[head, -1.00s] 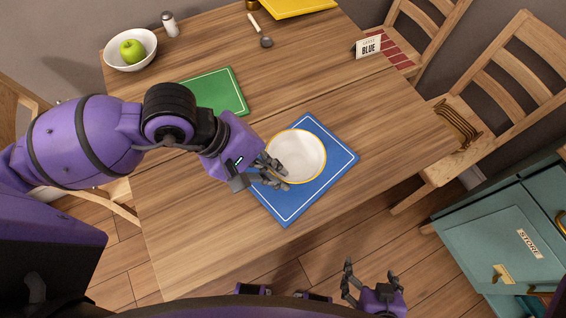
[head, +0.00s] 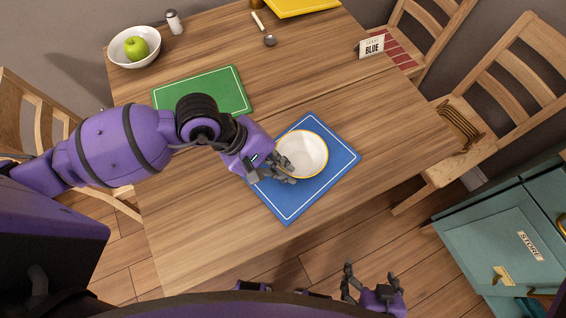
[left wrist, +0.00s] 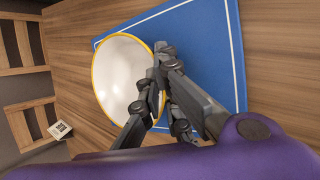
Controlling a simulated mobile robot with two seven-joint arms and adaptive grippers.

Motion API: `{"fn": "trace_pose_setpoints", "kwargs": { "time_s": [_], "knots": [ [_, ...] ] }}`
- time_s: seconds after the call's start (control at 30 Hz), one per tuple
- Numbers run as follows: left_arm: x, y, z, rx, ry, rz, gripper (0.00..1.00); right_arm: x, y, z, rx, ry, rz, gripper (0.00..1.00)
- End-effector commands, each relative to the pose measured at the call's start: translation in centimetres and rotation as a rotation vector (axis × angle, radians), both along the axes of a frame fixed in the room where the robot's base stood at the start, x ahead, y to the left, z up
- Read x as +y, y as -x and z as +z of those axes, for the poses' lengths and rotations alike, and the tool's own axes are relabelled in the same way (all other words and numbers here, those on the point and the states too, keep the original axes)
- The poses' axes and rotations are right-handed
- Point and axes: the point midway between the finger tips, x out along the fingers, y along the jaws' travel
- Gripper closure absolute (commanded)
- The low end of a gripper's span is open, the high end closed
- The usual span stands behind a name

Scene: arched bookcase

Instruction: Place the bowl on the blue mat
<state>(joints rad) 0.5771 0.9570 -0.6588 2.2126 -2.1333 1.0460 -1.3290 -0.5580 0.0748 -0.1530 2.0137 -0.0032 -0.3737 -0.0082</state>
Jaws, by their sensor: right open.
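The white bowl with a yellow rim (head: 303,152) is over the blue mat (head: 290,205), inside its outline in the head view. Whether its base touches the mat is hard to tell. My left gripper (head: 284,170) is at the bowl's left edge. In the left wrist view, its fingers (left wrist: 160,76) come together across the rim of the bowl (left wrist: 118,78), and the blue mat (left wrist: 215,50) shows behind. The fingers look closed on the rim. My right gripper (head: 362,280) is open and empty, low in the head view, off the table.
A green mat (head: 215,90) lies left of the blue one. A white bowl (head: 118,58) with a green apple (head: 136,47), a shaker (head: 174,22), a spoon (head: 268,38) and a yellow mat (head: 300,5) are farther back.

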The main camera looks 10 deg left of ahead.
Motion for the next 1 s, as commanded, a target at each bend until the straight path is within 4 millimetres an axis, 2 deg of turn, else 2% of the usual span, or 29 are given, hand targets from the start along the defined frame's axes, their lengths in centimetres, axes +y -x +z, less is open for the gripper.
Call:
{"fn": "trace_pose_setpoints", "kwargs": {
  "time_s": [0.03, 0.17, 0.43, 0.57, 0.67, 1.0],
  "knots": [
    [0.0, 0.0, -0.1, 0.001, -0.001, 0.000, 0.92, 0.0, 0.0, -0.1, 0.001, 0.001, 0.001, 0.19],
    [0.0, 0.0, 0.0, 0.001, -0.001, 0.000, 0.77, 0.0, 0.0, 0.0, 0.000, 0.001, 0.001, 0.19],
    [0.0, 0.0, 0.0, 0.001, -0.001, 0.000, 0.77, 0.0, -0.2, 0.1, -0.003, 0.001, 0.001, 0.19],
    [0.3, 0.0, 0.6, -0.001, -0.001, 0.001, 0.77, 0.0, -0.4, 0.4, -0.008, 0.000, 0.000, 0.19],
    [1.1, 0.1, 1.7, -0.001, -0.003, 0.001, 0.77, 0.0, -0.4, 0.3, -0.008, 0.000, 0.000, 0.19],
    [5.2, 1.0, 7.5, 0.000, -0.004, 0.000, 0.77, 0.0, -0.2, 0.0, -0.002, 0.001, 0.001, 0.19]
  ]
}}
